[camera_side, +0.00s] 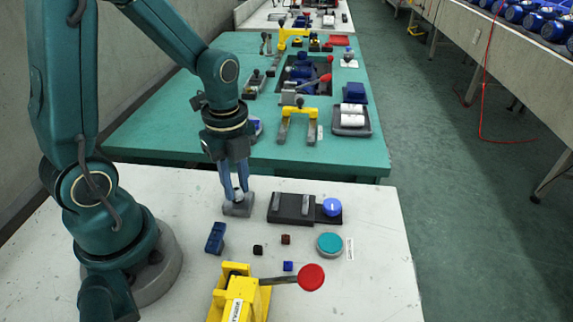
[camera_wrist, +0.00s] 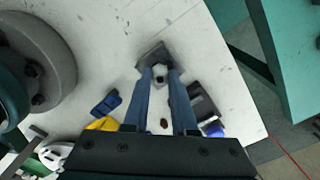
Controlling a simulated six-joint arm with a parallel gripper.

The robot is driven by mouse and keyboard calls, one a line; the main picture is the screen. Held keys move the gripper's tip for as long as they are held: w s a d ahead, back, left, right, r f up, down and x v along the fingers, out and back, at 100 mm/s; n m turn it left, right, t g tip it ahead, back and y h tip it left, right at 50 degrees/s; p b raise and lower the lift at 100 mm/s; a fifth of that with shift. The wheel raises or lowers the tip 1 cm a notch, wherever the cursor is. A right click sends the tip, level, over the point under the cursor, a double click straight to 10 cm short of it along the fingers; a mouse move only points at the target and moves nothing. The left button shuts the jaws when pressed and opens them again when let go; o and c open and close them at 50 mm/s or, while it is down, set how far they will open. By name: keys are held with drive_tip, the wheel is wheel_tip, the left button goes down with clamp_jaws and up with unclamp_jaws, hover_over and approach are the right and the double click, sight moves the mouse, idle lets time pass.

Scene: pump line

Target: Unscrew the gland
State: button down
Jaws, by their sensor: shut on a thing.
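A grey block (camera_side: 237,209) sits on the white table, and it also shows in the wrist view (camera_wrist: 152,54). My gripper (camera_side: 238,194) points straight down over it with the fingertips at its top. In the wrist view my gripper (camera_wrist: 161,76) has its two blue-grey fingers closed on the sides of a small pale round part with a dark end, which I take to be the gland (camera_wrist: 160,70). The fingers mostly hide the gland in the side view. I cannot see its thread or how deep it sits.
A black fixture (camera_side: 291,209) with a blue knob (camera_side: 332,207) is right of the block. A blue block (camera_side: 215,238), small cubes, a teal round pad (camera_side: 329,243) and a yellow clamp with a red-knobbed lever (camera_side: 311,277) lie nearer. A green table (camera_side: 180,128) stands behind.

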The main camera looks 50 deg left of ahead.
drive_tip(key=c, duration=0.9)
unclamp_jaws()
drive_tip(key=shift+r, duration=2.25)
